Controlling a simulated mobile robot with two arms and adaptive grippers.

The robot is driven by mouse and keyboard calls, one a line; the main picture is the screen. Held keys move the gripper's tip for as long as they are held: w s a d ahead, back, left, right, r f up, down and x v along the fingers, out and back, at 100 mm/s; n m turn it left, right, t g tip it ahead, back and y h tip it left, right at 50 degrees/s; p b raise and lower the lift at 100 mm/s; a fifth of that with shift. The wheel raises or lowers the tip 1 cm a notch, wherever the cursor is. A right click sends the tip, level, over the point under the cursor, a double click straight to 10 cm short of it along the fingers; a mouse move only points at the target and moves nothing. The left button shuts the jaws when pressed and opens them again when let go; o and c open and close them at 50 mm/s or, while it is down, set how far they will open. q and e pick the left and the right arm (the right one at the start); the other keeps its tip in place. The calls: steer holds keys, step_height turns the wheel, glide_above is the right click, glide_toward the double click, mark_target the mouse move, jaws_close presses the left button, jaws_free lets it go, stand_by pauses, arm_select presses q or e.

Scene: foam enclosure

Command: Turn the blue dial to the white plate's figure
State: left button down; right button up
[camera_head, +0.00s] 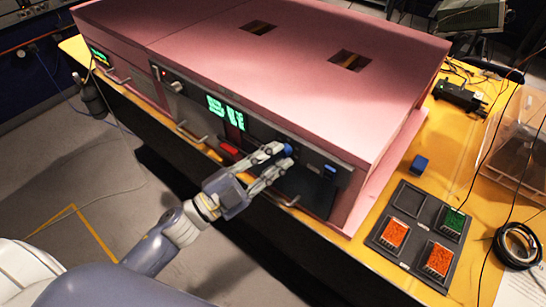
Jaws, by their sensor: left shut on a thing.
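A pink foam enclosure (300,80) stands on the yellow table, with a dark control panel on its front. My left gripper (281,158) reaches up to the panel from below. Its fingers are shut on the blue dial (272,149), which they mostly cover. Left of the dial, a display (226,112) shows large green characters, partly unclear at this angle. I cannot clearly make out a white plate or its figure. My right gripper is out of view.
Metal handles (190,133) stick out along the front. A red part (229,151) sits left of my gripper.

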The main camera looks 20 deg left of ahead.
arm_select(q)
steer(key=c, duration=1.4)
jaws_free()
steer(key=shift+o, duration=0.2)
steer(key=v, duration=1.2)
